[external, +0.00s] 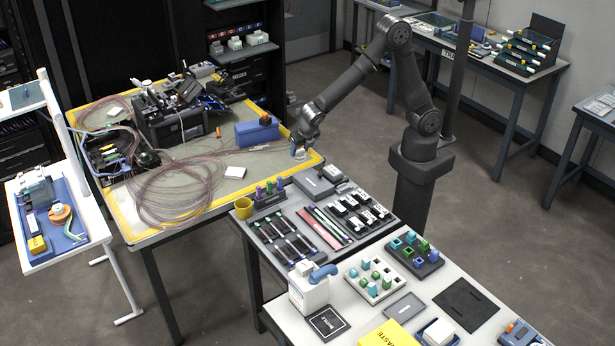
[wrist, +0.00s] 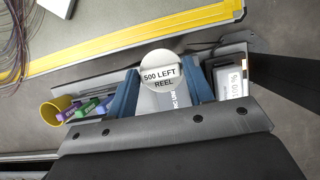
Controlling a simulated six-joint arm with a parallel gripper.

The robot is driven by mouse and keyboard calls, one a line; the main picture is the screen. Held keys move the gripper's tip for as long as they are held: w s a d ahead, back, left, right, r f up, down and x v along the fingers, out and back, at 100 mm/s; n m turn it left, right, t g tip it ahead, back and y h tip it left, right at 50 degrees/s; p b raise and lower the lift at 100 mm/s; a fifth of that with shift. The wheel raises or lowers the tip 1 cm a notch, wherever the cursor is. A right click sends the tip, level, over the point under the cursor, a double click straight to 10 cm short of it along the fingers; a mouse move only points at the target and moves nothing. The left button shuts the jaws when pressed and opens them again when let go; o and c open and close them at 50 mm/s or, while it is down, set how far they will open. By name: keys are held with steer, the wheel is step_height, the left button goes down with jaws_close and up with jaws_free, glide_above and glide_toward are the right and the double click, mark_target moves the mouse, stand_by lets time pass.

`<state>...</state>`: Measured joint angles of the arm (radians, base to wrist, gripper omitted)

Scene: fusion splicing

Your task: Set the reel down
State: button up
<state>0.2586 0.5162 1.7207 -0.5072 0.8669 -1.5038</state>
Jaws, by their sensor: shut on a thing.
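The reel (wrist: 160,72) is a round white disc labelled "500 LEFT REEL". In the wrist view it sits between the two blue fingers of my gripper (wrist: 161,84), which is shut on it. In the external view my gripper (external: 301,146) points down with the small pale reel (external: 299,154) at its tips, near the right corner of the yellow-edged table (external: 318,159). I cannot tell the exact height of the reel. A grey box (external: 314,184) lies on the grey bench beyond that corner, and part of a labelled surface shows below the reel in the wrist view.
A yellow cup (external: 243,208) and a holder with purple and green pieces (external: 268,197) stand at the bench's left end. A blue box (external: 257,132), coiled cable (external: 170,195) and a black splicing machine (external: 172,112) are on the yellow-edged table.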

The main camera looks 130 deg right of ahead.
mark_target(300, 151)
step_height(300, 151, up, 6)
steer(key=shift+w+f, duration=0.1)
steer(key=shift+f, duration=0.15)
steer(key=d, duration=1)
steer(key=w+d, duration=0.1)
steer(key=d, duration=0.4)
steer(key=shift+w+d, duration=0.1)
steer(key=shift+c, duration=1)
steer(key=s+d, duration=0.7)
steer(key=d, duration=0.5)
steer(key=s+d, duration=0.6)
steer(key=d, duration=0.7)
steer(key=s+d, duration=0.7)
steer(key=d, duration=0.5)
steer(key=shift+g, duration=0.8)
steer(key=w+f, duration=1.1)
steer(key=w, duration=0.1)
steer(key=shift+w+f, duration=0.1)
steer(key=shift+f, duration=0.3)
steer(key=shift+w+f, duration=0.1)
steer(key=shift+f, duration=1.95)
steer(key=shift+f, duration=0.15)
